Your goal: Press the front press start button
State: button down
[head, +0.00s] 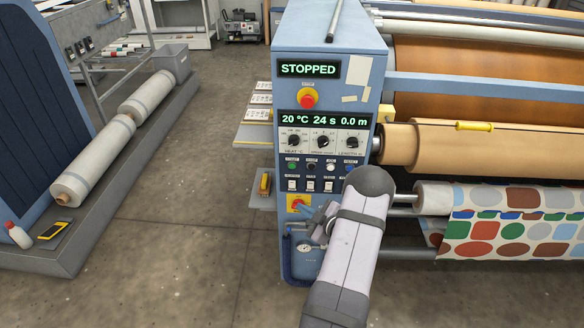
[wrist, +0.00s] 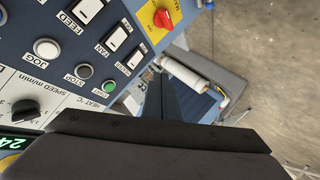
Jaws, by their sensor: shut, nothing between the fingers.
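The press control cabinet (head: 333,62) stands in the middle of the head view; its display reads STOPPED. The green start button (head: 292,164) is at the left of the button row, with the black stop button (head: 311,166) and a white button (head: 330,167) to its right. In the wrist view the green start button (wrist: 108,86) is lit by no visible lamp and sits beside the black stop button (wrist: 84,71). My gripper (head: 306,211) is shut and empty, low in front of the panel, below the buttons. Its dark fingers (wrist: 162,75) are apart from the start button in the wrist view.
A red emergency stop (head: 308,98) sits above the knobs. White rocker switches (head: 311,185) lie below the buttons, above a red main switch (head: 297,202) on yellow, near my gripper. Rollers with patterned fabric (head: 515,225) are at right. Open floor (head: 170,240) is at left.

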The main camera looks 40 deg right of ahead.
aim_at(292, 166)
jog(key=w+a+r+n+t+y, duration=0.1)
jog(key=a+r+n+t, duration=0.2)
jog(key=r, duration=0.4)
jog(key=shift+w+r+n+t+y, duration=0.25)
jog(key=shift+w+n+t+y, duration=0.05)
jog(key=shift+w+y, duration=0.1)
jog(key=shift+w+d+b, duration=2.35)
jog(key=shift+w+d, duration=0.75)
jog(key=shift+d, duration=0.05)
jog(key=shift+w+d+f+b, duration=0.15)
jog(key=shift+b, duration=0.2)
